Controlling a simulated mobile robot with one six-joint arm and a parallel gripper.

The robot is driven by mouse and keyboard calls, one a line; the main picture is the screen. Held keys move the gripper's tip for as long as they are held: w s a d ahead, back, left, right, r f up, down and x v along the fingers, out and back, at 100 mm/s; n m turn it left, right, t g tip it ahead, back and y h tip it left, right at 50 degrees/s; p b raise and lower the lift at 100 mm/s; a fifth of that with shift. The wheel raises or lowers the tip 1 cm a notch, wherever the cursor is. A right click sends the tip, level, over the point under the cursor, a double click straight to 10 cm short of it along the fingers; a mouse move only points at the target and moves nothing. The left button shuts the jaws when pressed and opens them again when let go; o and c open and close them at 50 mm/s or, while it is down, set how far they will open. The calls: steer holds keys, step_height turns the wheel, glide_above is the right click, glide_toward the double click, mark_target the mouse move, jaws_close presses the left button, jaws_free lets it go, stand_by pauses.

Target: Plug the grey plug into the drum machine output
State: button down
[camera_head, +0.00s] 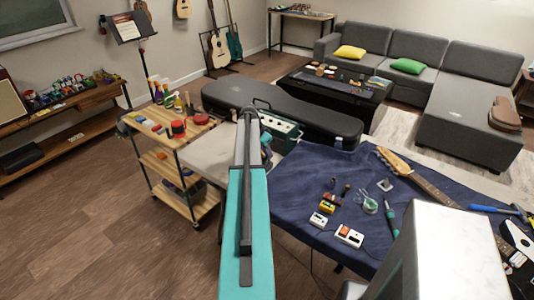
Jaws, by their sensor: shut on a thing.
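A green box with rows of small controls on top, which looks like the drum machine (282,126), stands at the back left of the workbench beside the guitar case. My teal arm reaches from the bottom of the picture up to it and covers its left part. The end of my arm, with my gripper (266,143), is at the near left side of this box, mostly hidden behind the arm. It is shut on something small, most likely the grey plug. The plug itself and the output socket cannot be made out, and I cannot tell whether they touch.
A black guitar case (318,119) lies behind the box. A dark blue mat (312,180) to the right bears small pedals (349,236), tools and a guitar neck (424,185). A wooden cart (158,161) with bottles stands left. Floor is free at the lower left.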

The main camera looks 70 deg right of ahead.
steer(key=shift+f, duration=0.4)
stand_by(0.3)
steer(key=c, duration=1.7)
jaws_free()
steer(key=shift+c, duration=0.2)
steer(key=shift+o, duration=0.5)
steer(key=o, duration=0.3)
steer(key=shift+r, duration=0.2)
step_height(320, 180, up, 8)
steer(key=p, duration=0.2)
steer(key=shift+f, duration=0.15)
